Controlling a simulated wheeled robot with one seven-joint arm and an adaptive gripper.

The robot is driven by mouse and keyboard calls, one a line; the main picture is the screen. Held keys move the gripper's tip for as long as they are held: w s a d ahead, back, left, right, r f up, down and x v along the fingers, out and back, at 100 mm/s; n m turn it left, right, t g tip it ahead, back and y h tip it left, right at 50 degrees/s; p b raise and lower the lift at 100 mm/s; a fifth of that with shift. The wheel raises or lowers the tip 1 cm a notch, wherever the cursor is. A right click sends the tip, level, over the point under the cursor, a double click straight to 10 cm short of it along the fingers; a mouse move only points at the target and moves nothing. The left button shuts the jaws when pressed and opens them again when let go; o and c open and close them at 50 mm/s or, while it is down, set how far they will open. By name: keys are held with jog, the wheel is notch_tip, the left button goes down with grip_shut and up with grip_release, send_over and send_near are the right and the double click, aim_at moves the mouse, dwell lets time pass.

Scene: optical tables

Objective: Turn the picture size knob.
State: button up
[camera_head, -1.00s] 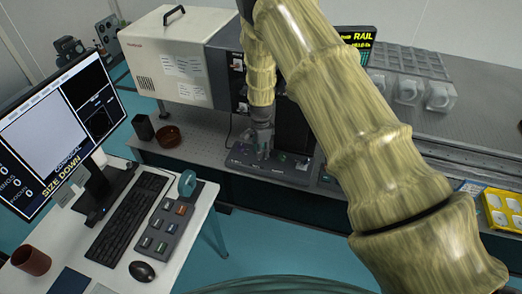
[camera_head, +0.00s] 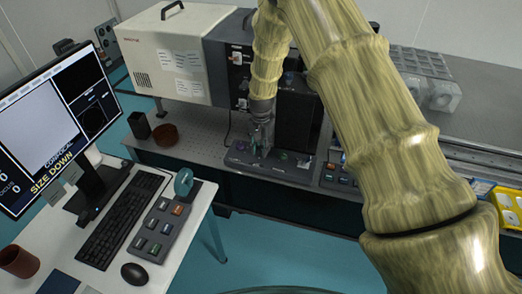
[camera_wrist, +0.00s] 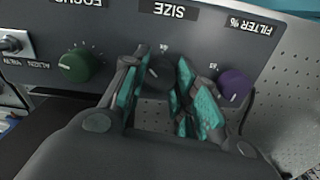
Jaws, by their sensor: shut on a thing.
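The picture size knob (camera_wrist: 160,73) is dark and round, under the SIZE label (camera_wrist: 170,11) in the wrist view. My gripper (camera_wrist: 163,60) has its teal-padded fingers on either side of this knob and is shut on it. Its fingers partly cover the knob's sides. In the head view, my gripper (camera_head: 261,142) points down at the control panel (camera_head: 286,171) on the optical table. The knob itself cannot be made out there. The monitor (camera_head: 50,125) shows the yellow words SIZE DOWN.
A green knob (camera_wrist: 77,65) under FOCUS sits left of my gripper; a purple knob (camera_wrist: 235,84) under FILTER % sits close to its right finger. A dark tower (camera_head: 299,115) stands behind the panel. The white desk (camera_head: 188,235) holds a keyboard (camera_head: 122,218) and button box (camera_head: 161,228).

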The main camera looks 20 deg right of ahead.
aim_at(261, 148)
jog(key=shift+w+r+n+b, duration=0.25)
jog(key=shift+n+b, duration=0.1)
jog(key=shift+n, duration=0.75)
jog(key=shift+c, duration=0.2)
jog(key=o, duration=1)
jog(key=shift+o, duration=0.3)
jog(key=shift+s, duration=0.15)
jog(key=shift+f, duration=0.15)
notch_tip(261, 148, up, 12)
jog(key=shift+a, duration=0.1)
